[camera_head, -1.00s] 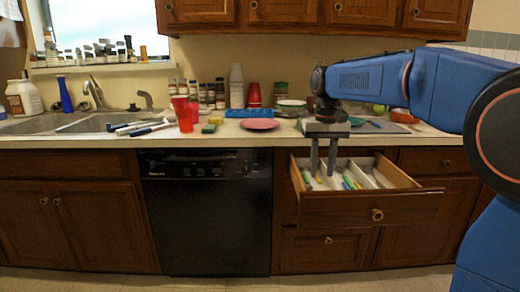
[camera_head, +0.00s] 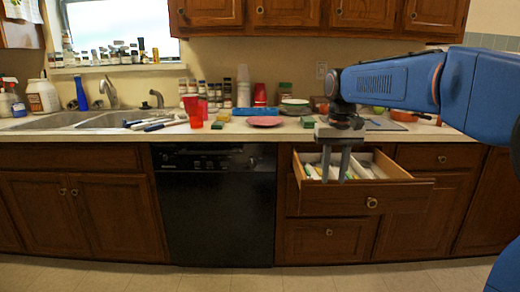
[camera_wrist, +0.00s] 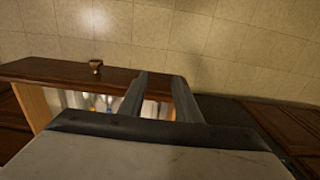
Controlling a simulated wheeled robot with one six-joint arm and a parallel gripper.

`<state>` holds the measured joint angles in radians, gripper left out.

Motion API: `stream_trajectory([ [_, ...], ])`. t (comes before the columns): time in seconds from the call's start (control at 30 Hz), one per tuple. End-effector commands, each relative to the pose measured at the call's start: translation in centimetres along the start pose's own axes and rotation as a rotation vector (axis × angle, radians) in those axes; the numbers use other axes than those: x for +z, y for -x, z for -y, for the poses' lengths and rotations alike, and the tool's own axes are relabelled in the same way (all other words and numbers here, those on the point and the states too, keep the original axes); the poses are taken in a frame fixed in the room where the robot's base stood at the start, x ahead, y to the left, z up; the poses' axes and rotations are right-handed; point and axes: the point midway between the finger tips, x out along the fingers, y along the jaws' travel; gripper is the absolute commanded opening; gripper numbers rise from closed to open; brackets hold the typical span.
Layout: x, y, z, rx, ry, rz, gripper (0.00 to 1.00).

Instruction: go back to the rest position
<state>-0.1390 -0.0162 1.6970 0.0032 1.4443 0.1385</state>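My gripper (camera_head: 336,164) hangs from my blue arm with its two grey fingers pointing down, in front of the counter and over the open drawer. The fingers stand apart with a gap between them, and nothing shows in that gap. In the wrist view my gripper (camera_wrist: 158,85) also has its fingers spread, with the drawer (camera_wrist: 60,72) and its contents below and behind them. Whether the fingertips are inside the drawer or just in front of its contents is hard to tell.
The drawer (camera_head: 340,201) is pulled out, with several utensils inside. The counter above holds red cups (camera_head: 196,112), a pink plate (camera_head: 265,121), a green sponge (camera_head: 218,125) and a blue tray (camera_head: 250,111). The floor (camera_head: 200,277) in front is clear.

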Motion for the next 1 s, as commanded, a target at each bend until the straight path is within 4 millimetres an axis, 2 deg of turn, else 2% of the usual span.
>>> stream_trajectory([
  [0.27, 3.9, -0.2, -1.4, -0.005, -0.001, -0.046, 0.3],
  [0.47, 8.9, -1.1, -2.9, -0.009, -0.001, -0.106, 0.3],
  [0.77, 17.2, -4.2, -5.0, -0.01, 0.0, -0.208, 0.3],
  [1.0, 23.4, -7.9, -6.3, -0.006, 0.001, -0.29, 0.3],
])
